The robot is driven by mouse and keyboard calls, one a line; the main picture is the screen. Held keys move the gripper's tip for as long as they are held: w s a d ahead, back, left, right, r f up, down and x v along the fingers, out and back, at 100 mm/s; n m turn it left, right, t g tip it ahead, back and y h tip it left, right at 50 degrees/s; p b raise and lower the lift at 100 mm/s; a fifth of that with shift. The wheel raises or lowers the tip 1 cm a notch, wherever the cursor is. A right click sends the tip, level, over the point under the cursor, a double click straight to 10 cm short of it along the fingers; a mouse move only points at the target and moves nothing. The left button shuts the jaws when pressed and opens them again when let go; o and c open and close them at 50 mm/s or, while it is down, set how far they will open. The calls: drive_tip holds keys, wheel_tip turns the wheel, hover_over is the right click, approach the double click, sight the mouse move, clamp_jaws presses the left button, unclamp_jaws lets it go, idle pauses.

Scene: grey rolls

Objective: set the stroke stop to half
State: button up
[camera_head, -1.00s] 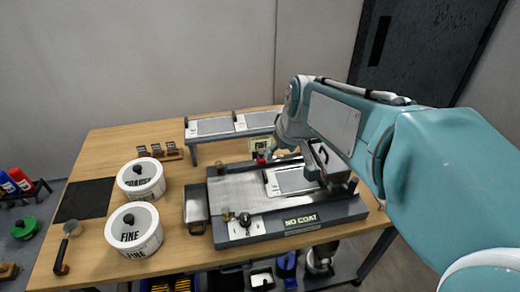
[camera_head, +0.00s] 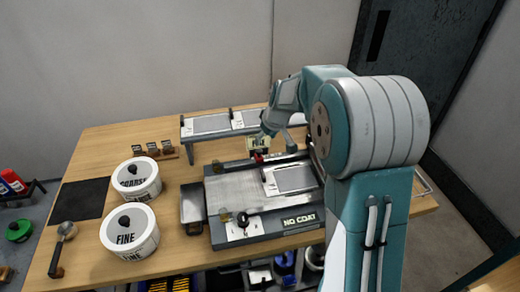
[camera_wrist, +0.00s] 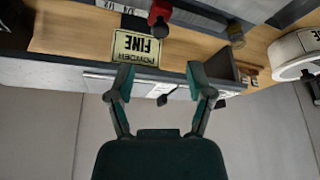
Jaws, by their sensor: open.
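The coater machine marked NO COAT (camera_head: 299,219) sits on the wooden bench. A small red piece (camera_head: 259,157), which looks like the stroke stop, is at its back edge. In the wrist view the red piece (camera_wrist: 160,14) is at the top, beside a strip with fraction marks (camera_wrist: 118,6); its setting is hard to read. My gripper (camera_wrist: 159,74) is open, with nothing between its fingers and apart from the red piece. In the head view its fingers are too small to make out, near the machine's back edge.
A POWDER FINE sign (camera_wrist: 136,47) stands close to my fingers. A brass knob (camera_wrist: 236,34) is right of the red piece. A raised rack (camera_head: 206,126) stands behind the machine. Two white tubs (camera_head: 130,232) and a tray (camera_head: 193,204) are at left.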

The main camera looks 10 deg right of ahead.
sight(260, 151)
drive_tip(key=x, duration=0.7)
drive_tip(key=shift+w+f, duration=0.2)
drive_tip(key=shift+f, duration=0.1)
clamp_jaws()
